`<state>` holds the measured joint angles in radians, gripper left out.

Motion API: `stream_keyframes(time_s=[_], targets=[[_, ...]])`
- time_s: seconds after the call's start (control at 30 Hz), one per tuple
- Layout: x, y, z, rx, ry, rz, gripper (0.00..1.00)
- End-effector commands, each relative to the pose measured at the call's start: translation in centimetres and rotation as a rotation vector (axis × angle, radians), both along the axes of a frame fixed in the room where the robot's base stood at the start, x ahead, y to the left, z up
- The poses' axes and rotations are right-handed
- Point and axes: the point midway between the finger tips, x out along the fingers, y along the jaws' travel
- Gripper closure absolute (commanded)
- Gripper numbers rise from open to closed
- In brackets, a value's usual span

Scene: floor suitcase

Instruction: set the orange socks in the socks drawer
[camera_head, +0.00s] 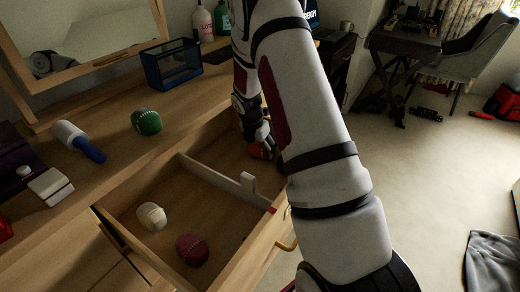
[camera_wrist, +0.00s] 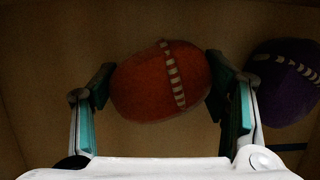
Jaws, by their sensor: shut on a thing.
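The orange socks (camera_wrist: 155,85) are a rolled ball with a pale striped band, seen in the wrist view between my gripper's fingers. My gripper (camera_wrist: 162,92) is shut on them, one finger at each side. In the head view my gripper (camera_head: 262,146) reaches down into the far compartment of the open drawer (camera_head: 218,218), and only a bit of orange shows there. A purple sock ball (camera_wrist: 285,85) lies right of the orange socks. I cannot tell whether the orange socks touch the drawer floor. My arm hides part of the far compartment.
A pale divider (camera_head: 215,175) splits the drawer. White socks (camera_head: 152,216) and maroon socks (camera_head: 192,249) lie in the near compartment. The floor at right is mostly clear.

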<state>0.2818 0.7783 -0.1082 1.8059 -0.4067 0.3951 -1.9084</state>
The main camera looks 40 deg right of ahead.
Motion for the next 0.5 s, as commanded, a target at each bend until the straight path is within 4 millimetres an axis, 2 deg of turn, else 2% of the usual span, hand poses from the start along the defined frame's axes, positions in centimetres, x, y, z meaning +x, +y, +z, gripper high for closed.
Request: stream_keyframes(time_s=[0.37, 0.4, 0.47, 0.5], targets=[[0.02, -0.02, -0.42, 0.000, 0.000, -0.001, 0.59], [0.02, -0.02, -0.34, 0.000, 0.000, -0.001, 0.23], [0.02, -0.01, -0.33, 0.000, 0.000, -0.001, 0.12], [0.01, -0.01, -0.32, 0.000, 0.000, -0.001, 0.12]])
